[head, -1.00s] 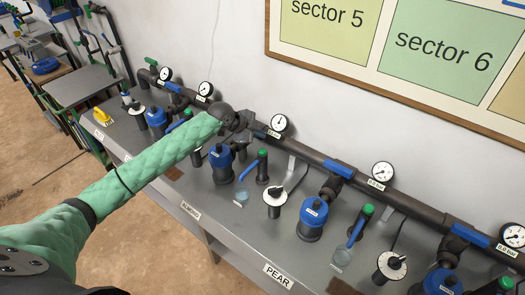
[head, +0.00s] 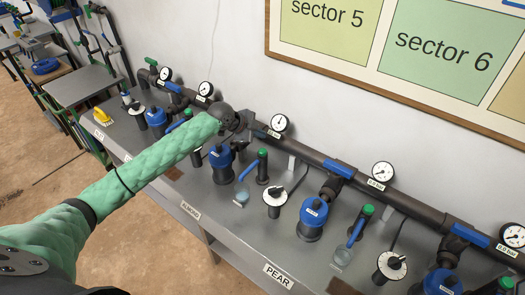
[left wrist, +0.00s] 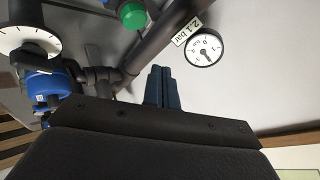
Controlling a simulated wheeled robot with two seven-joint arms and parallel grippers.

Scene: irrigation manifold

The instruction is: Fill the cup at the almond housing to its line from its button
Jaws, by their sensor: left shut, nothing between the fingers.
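The almond housing (head: 221,170), a blue-capped canister, stands behind the "ALMOND" label (head: 190,210). A small clear cup (head: 242,198) with a bluish tint stands on the bench to its right, below a blue lever (head: 250,170). The cup's line and level are too small to read. A green-topped post (head: 262,165) stands beside the lever. My left gripper (head: 243,122) is above and behind the housing, close to the pipe. In the left wrist view its fingers (left wrist: 164,88) are shut and empty, with a green knob (left wrist: 132,14) beyond them. My right gripper is not in view.
A pipe (head: 310,157) with gauges runs along the wall. A white dial (head: 275,195) stands right of the cup. The pear housing (head: 312,218) and another cup (head: 342,258) stand farther right. A gauge (left wrist: 203,47) beside a "2.1 bar" tag shows in the left wrist view.

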